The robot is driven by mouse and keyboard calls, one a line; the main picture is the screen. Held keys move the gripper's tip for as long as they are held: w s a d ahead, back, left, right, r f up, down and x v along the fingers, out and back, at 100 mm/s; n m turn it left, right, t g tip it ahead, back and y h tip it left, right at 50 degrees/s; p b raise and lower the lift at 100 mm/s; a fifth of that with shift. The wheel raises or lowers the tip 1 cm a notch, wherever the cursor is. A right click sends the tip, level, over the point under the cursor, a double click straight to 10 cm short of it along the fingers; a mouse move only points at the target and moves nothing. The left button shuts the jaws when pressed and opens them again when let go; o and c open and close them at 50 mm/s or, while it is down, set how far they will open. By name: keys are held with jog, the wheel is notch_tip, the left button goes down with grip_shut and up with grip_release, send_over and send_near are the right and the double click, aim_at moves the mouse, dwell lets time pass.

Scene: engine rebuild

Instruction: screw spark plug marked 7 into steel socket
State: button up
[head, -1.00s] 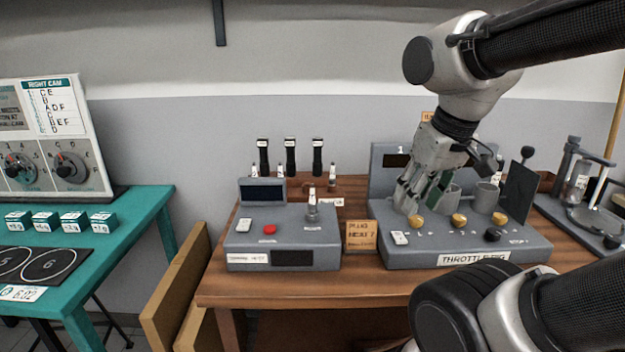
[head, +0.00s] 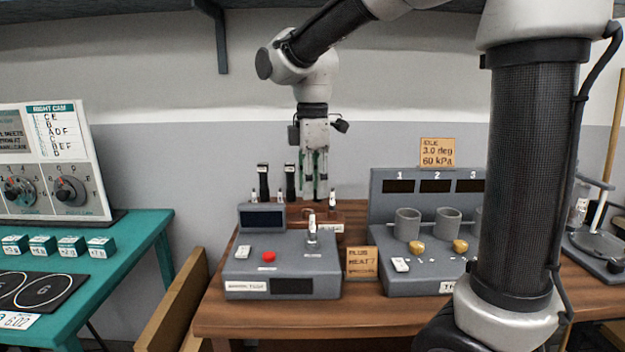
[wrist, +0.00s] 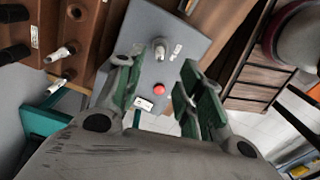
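My gripper (head: 315,196) points down near the plug rack and plug tester, its green-padded fingers apart. In the wrist view, my gripper (wrist: 160,75) is open with nothing between the fingers. A white spark plug (head: 312,226) stands upright in the steel socket (head: 312,240) on the grey tester (head: 240,262); this plug also shows ahead of the fingers (wrist: 159,48). Other white plugs (head: 254,195) (head: 280,196) (head: 332,200) stand at the wooden rack (head: 300,218). I cannot read a 7 on any plug.
Black upright handles (head: 263,182) (head: 290,182) stand at the rack. The tester has a red button (head: 268,256). A card (head: 361,262) reading plug heat 7 stands beside the grey throttle rig (head: 420,288). A teal table (head: 150,225) is at left. My arm hides the rig's right part.

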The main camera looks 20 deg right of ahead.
aim_at(313, 211)
notch_tip(313, 211, down, 7)
jog(key=shift+f, duration=0.1)
dwell(0.3)
grip_shut()
jog(key=m, duration=0.4)
jog(key=shift+s+m, duration=0.1)
jog(key=shift+m, duration=0.3)
jog(key=m, duration=0.4)
jog(key=shift+m, duration=0.3)
jog(key=m, duration=0.9)
jog(key=shift+m, duration=0.4)
jog(key=shift+c, duration=0.6)
grip_release()
jog(key=shift+s, duration=0.1)
